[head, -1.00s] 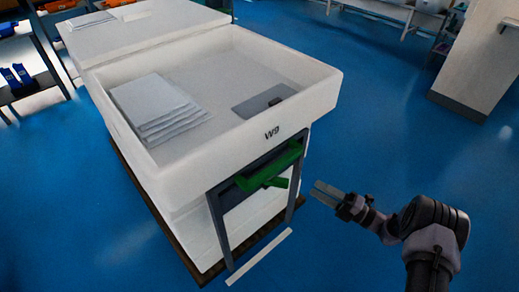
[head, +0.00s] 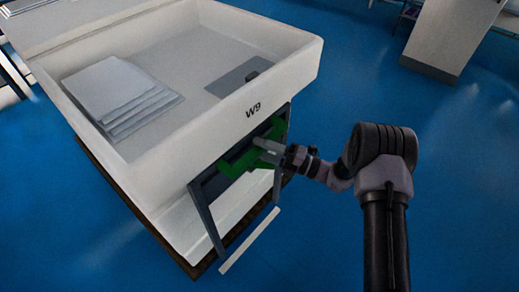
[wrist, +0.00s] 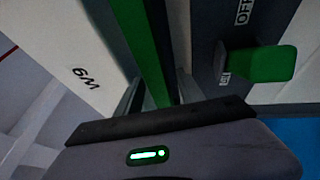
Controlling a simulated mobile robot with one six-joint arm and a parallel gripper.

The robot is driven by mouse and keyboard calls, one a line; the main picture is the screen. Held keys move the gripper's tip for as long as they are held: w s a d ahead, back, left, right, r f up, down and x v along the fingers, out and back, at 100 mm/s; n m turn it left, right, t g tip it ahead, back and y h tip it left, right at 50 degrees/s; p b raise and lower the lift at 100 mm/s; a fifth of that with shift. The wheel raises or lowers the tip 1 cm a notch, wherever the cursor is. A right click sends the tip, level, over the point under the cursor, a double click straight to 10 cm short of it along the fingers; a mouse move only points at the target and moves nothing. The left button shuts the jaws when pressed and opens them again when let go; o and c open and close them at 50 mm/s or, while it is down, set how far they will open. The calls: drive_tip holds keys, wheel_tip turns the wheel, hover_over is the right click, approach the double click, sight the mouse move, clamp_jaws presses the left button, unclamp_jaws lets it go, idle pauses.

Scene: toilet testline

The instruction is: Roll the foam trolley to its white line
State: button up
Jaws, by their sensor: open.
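The foam trolley is a white tub marked W9 (head: 185,140) on a dark brown base, with a grey frame and a green handle bar (head: 238,163) on its near end. The white line (head: 249,241) lies on the blue floor just in front of that end. My gripper (head: 262,149) is at the green handle in the head view, open. In the wrist view the green bar (wrist: 144,50) runs down to the gripper's tip area; I cannot tell whether the fingers touch it. A green lever (wrist: 262,64) beside an OFF label stands to the right of the bar there.
White sheets (head: 122,92) are stacked in the tub, and a grey plate (head: 235,80) lies on its floor. Another white tub (head: 70,18) adjoins behind. The blue floor is clear to the right, up to a pale cabinet (head: 450,35).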

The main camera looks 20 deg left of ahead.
drive_tip(key=shift+a, duration=0.25)
drive_tip(key=shift+r, duration=0.1)
drive_tip(key=shift+c, duration=0.3)
clamp_jaws()
idle(1.0)
